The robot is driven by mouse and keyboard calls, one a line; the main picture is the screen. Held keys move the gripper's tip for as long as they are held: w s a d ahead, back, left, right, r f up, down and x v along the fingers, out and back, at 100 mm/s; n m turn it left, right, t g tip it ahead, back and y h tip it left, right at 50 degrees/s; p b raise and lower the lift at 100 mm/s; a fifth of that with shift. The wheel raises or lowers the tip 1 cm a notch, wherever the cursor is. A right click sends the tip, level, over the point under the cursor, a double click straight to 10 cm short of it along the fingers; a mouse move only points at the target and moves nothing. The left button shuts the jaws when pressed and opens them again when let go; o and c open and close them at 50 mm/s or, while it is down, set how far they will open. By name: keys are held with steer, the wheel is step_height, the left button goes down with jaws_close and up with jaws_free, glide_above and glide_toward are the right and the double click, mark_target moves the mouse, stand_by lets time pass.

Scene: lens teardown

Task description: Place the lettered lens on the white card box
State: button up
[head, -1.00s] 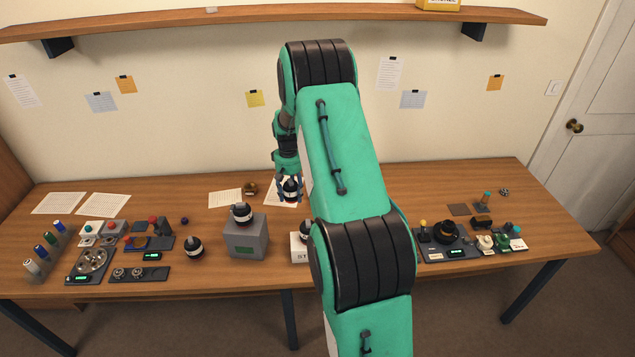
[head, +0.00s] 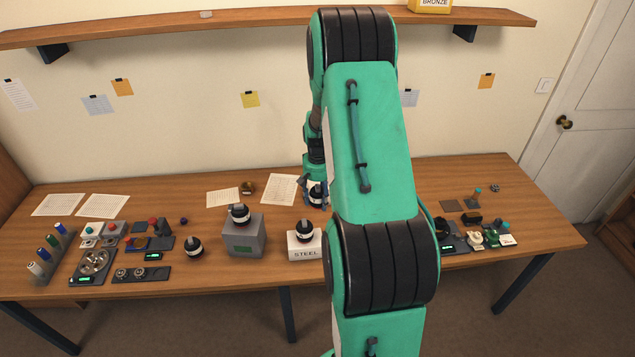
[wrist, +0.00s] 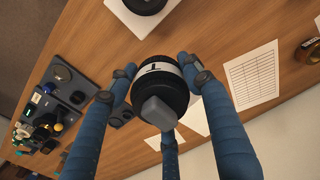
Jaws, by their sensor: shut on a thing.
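My gripper (head: 315,188) is shut on a black lens with a white band (head: 317,198), above the back middle of the desk. In the wrist view the fingers (wrist: 158,90) close around this lens (wrist: 172,92); a dark letter shows in part on its band, and a grey block-like part faces the camera. The white card box (head: 305,252), marked STEEL, stands in front of my gripper. Another black and white lens (head: 304,229) sits on its top. In the wrist view the box (wrist: 118,12) shows at the top edge, apart from the held lens.
A grey box (head: 243,243) with a lens (head: 239,214) on top stands left of the white box. Another lens (head: 194,248) stands on the desk farther left. Devices crowd both sides of the desk. My arm hides part of the desk's right middle.

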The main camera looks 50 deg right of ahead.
steer(key=shift+w+d, duration=0.1)
steer(key=shift+w, duration=0.05)
steer(key=w+d, duration=0.6)
steer(key=w, duration=0.1)
steer(key=w+d+f, duration=0.1)
steer(key=w+d, duration=0.3)
steer(key=shift+f+b, duration=0.1)
steer(key=shift+b, duration=0.25)
steer(key=shift+w+d+f, duration=0.1)
steer(key=shift+w+d, duration=0.2)
step_height(320, 180, down, 3)
steer(key=shift+f, duration=0.15)
steer(key=shift+f+b, duration=0.4)
steer(key=shift+s+a+f, duration=0.1)
steer(key=shift+f, duration=0.2)
